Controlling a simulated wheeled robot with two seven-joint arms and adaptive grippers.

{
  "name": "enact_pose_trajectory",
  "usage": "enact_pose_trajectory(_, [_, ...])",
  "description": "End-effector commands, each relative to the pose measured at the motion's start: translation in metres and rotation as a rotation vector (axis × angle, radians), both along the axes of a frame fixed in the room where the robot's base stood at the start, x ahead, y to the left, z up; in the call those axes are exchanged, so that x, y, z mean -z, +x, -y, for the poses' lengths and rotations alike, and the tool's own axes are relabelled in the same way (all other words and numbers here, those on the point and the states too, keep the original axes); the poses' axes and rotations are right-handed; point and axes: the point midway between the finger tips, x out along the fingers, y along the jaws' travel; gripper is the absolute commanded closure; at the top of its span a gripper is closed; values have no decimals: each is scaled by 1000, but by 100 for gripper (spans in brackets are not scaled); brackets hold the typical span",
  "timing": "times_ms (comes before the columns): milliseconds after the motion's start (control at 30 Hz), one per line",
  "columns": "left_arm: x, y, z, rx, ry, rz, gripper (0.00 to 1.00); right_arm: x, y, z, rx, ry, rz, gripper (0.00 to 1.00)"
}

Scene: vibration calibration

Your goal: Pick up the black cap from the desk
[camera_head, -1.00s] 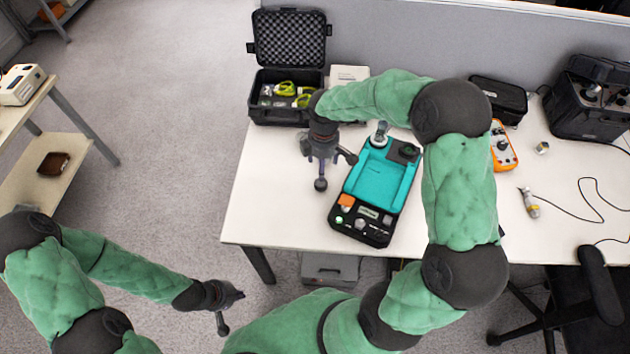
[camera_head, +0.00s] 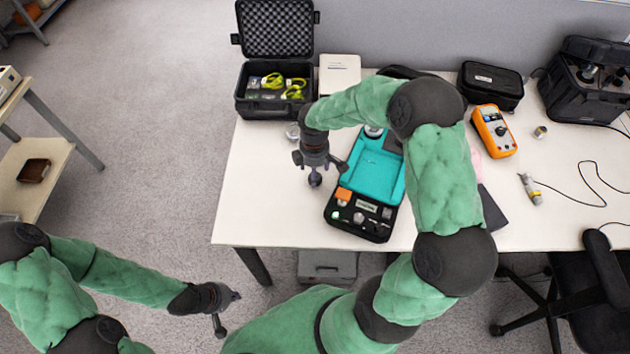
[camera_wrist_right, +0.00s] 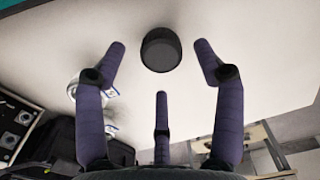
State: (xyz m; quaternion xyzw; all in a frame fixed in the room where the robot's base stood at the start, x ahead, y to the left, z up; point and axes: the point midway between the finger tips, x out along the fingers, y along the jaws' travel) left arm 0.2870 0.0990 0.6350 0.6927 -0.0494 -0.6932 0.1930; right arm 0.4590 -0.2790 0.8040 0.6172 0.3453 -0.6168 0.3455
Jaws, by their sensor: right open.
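The black cap (camera_wrist_right: 161,49) is a short dark cylinder on the white desk (camera_head: 262,160). In the right wrist view it lies between the tips of my right gripper's two side fingers, with a gap on both sides. My right gripper (camera_wrist_right: 160,64) is open and empty, its third finger below the cap in the picture. In the head view my right gripper (camera_head: 318,174) hangs over the desk's left part, and I cannot make out the cap there. My left gripper (camera_head: 227,314) is off the desk at lower left, fingers spread and empty.
A black case with a teal tray (camera_head: 372,172) lies right of my right gripper. An open black case (camera_head: 272,107) stands behind. An orange multimeter (camera_head: 494,131), a black pouch (camera_head: 490,84) and a cable (camera_head: 590,180) lie farther right. The desk's front left is clear.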

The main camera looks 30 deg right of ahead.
Motion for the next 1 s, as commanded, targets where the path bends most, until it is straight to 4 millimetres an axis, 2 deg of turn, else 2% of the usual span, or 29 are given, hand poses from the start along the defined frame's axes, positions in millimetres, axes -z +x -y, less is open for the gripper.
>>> enact_pose_trajectory(33, [8,0,0,0,0,0,100,11,-3,0,0,0,-2,31])
enact_pose_trajectory(200, [17,0,0,0,0,0,100,33,-4,0,0,-1,-1,31])
enact_pose_trajectory(467, [16,0,0,0,0,0,100,34,-4,0,0,0,0,31])
enact_pose_trajectory(700, [16,0,0,0,0,0,100,34,-4,0,0,0,0,93])
enact_pose_trajectory(1000, [16,0,0,0,0,0,100,33,-4,0,0,1,-1,93])
